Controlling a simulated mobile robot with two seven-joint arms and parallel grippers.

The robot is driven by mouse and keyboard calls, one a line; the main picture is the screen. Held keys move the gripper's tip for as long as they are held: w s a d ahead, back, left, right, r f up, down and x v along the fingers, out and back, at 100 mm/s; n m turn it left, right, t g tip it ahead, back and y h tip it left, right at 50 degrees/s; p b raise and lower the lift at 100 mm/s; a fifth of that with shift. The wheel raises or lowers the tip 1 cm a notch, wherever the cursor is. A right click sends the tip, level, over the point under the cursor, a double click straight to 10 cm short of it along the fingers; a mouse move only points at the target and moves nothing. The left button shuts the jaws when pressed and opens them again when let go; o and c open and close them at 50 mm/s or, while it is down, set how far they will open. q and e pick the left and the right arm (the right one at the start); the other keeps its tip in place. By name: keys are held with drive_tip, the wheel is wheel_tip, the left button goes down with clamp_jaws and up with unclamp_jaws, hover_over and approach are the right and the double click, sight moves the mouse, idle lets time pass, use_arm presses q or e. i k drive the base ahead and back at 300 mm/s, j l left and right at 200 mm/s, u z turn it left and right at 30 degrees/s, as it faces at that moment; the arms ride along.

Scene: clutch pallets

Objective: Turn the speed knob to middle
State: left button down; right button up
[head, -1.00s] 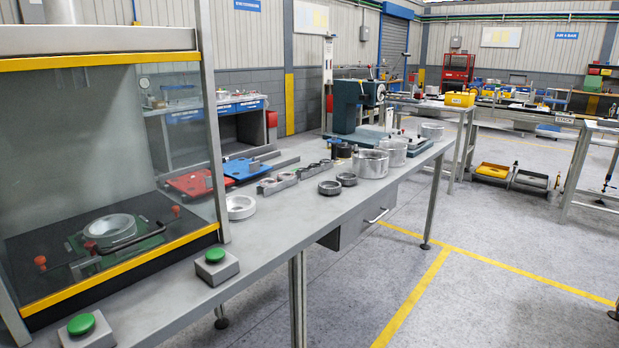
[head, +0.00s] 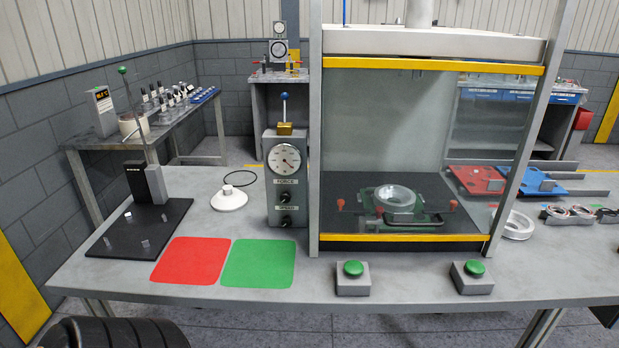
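A grey control box (head: 285,180) stands upright on the bench, just left of the glass-fronted press. It has a round white dial (head: 284,160) near its top. Below the dial is a FORCE label with a black upper knob (head: 286,196) under it. Under that is a second label that looks like SPEED, with a black lower knob (head: 286,221) beneath it. The knobs are small, so I cannot read which way their pointers face. Neither of my grippers is in view.
Red (head: 188,261) and green (head: 258,263) mats lie left in front. A black stand base (head: 125,235) is further left. Two boxes with green buttons (head: 353,280) (head: 472,277) stand before the press (head: 400,238). The bench front is clear between mats and buttons.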

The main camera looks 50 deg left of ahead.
sight(286, 222)
drive_tip(key=u, duration=1.75)
